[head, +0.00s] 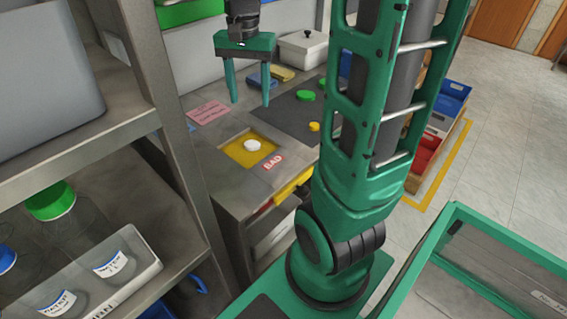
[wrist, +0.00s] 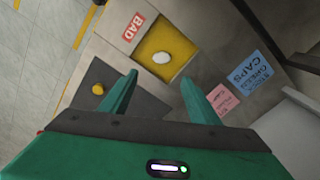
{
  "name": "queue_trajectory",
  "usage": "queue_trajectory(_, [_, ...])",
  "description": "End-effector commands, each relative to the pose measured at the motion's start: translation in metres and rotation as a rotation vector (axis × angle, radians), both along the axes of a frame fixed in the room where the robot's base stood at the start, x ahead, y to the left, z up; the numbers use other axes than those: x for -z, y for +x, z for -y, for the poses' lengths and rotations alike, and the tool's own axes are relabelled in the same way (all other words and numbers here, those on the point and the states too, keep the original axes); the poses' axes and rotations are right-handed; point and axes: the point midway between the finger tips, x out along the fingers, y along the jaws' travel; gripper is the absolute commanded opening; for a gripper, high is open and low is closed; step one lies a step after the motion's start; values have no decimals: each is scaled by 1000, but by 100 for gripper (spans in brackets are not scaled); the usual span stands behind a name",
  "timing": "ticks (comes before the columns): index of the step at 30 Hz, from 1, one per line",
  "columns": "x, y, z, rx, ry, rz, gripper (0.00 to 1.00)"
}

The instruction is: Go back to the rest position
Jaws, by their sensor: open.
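My gripper (head: 250,102) is open and empty, raised above the work table (head: 205,165) with its two green fingers pointing down. In the wrist view, the fingers of my gripper (wrist: 160,92) stand well apart with nothing between them. A white cap (head: 252,145) lies in the yellow square (head: 236,153) beside the red BAD label (head: 273,161). The white cap (wrist: 162,58) also shows in the wrist view, beyond the fingertips. My green arm stands upright in the middle of the head view and hides part of the table.
Green caps (head: 305,95) and a yellow cap (head: 314,127) lie on a dark mat (head: 283,117). A white lidded box (head: 303,52) stands at the back. A metal shelf (head: 75,145) with bottles is close on the left. Open floor (head: 500,130) lies to the right.

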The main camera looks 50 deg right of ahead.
Motion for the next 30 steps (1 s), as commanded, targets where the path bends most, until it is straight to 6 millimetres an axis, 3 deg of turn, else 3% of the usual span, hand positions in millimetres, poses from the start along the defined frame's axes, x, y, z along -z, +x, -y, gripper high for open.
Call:
queue_trajectory(7, [-25, 1, 0, 0, 0, 0, 56])
queue_trajectory(24, [-28, 0, 0, -2, 0, -1, 56])
queue_trajectory(27, [-26, -11, 0, -20, -2, 0, 56])
queue_trajectory(30, [-20, -39, 1, -74, -6, 0, 56])
